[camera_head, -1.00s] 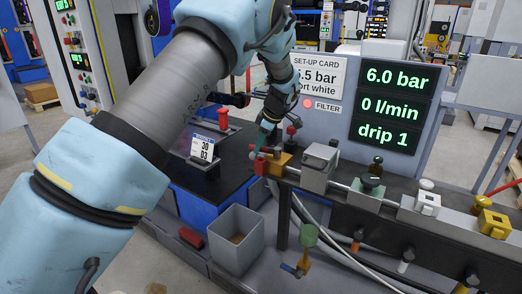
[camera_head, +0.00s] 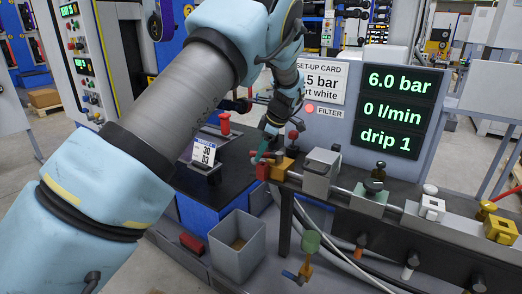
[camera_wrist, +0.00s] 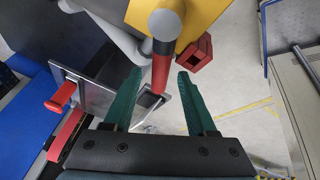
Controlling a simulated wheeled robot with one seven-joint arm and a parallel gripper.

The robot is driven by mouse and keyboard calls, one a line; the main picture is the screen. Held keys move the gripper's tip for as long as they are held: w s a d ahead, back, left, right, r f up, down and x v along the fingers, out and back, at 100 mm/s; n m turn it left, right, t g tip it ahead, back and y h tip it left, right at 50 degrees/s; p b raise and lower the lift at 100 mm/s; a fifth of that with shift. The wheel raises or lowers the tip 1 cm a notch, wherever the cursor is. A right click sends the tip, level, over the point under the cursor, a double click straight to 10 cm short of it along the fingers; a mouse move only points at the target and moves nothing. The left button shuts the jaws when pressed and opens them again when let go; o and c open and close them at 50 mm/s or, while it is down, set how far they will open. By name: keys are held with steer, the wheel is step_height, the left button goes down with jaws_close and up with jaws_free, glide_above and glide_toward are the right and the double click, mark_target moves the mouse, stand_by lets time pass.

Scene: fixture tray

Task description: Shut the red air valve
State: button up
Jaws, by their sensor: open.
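In the wrist view, a red handle with a dark band and round end (camera_wrist: 160,72) lies in line with the gap between my teal fingers. It stands in front of a yellow body (camera_wrist: 208,14). My gripper (camera_wrist: 159,76) is open, with a finger on each side of the handle; I see no clear contact. In the head view, my gripper (camera_head: 263,152) is by the yellow-orange block (camera_head: 282,168) at the left end of the air line. A red block (camera_head: 262,172) and a red ball (camera_head: 293,134) show there. My arm and fingers partly hide the valve.
The display (camera_head: 394,98) reads 6.0 bar, 0 l/min, drip 1. A grey regulator block (camera_head: 322,172) and a green block with a dark knob (camera_head: 370,196) sit to the right.

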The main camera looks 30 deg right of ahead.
steer(key=b+v, duration=0.1)
steer(key=v, duration=0.9)
steer(key=shift+r+b, duration=0.35)
steer(key=shift+b, duration=0.05)
steer(key=shift+s, duration=0.15)
steer(key=shift+c, duration=0.3)
